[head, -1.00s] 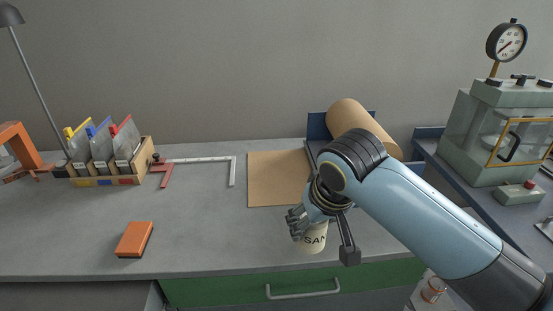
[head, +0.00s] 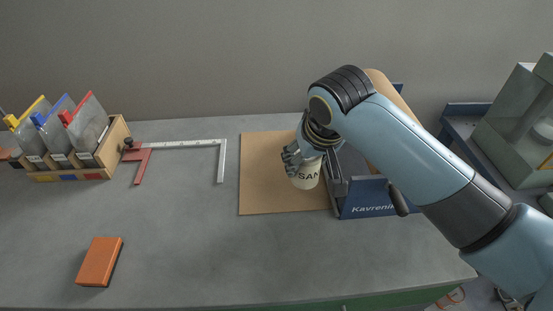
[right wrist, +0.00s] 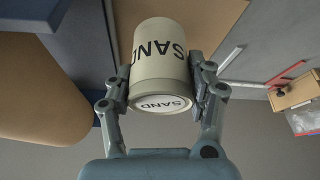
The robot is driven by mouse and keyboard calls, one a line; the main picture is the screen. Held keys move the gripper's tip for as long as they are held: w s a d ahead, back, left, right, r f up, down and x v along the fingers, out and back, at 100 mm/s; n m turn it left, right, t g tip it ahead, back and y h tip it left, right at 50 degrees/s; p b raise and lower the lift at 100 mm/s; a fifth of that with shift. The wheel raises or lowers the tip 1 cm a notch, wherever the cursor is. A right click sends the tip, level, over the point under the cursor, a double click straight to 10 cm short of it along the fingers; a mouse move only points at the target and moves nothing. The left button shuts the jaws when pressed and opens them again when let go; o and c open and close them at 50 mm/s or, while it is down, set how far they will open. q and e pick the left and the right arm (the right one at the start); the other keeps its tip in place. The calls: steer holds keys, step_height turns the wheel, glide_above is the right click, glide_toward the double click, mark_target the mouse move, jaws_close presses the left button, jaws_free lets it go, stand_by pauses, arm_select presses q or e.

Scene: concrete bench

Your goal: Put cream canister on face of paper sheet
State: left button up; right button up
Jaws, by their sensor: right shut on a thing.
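The cream canister (head: 307,174), lettered SAND, is held by my right gripper (head: 298,158) over the right part of the brown paper sheet (head: 262,176). In the right wrist view the canister (right wrist: 160,62) sits between the two fingers of my right gripper (right wrist: 163,88), which are shut on its sides. The sheet also shows behind the canister (right wrist: 205,22). I cannot tell whether the canister's base touches the paper. My right arm hides the sheet's right part. My left gripper is not in view.
A blue stand (head: 367,200) with a brown paper roll (head: 381,84) is at the sheet's right. A metal square (head: 221,162) with a red part lies left of the sheet. An orange block (head: 100,261) lies front left. A wooden rack (head: 118,143) holds pouches. The front middle bench is clear.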

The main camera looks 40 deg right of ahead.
steer(key=w+f, duration=0.6)
steer(key=w+a+f, duration=0.1)
steer(key=w+f, duration=0.2)
steer(key=shift+w, duration=0.1)
steer(key=shift+f, duration=0.2)
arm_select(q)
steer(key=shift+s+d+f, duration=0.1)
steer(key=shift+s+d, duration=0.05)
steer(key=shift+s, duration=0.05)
arm_select(e)
steer(key=shift+f, duration=0.15)
steer(key=o, duration=1.5)
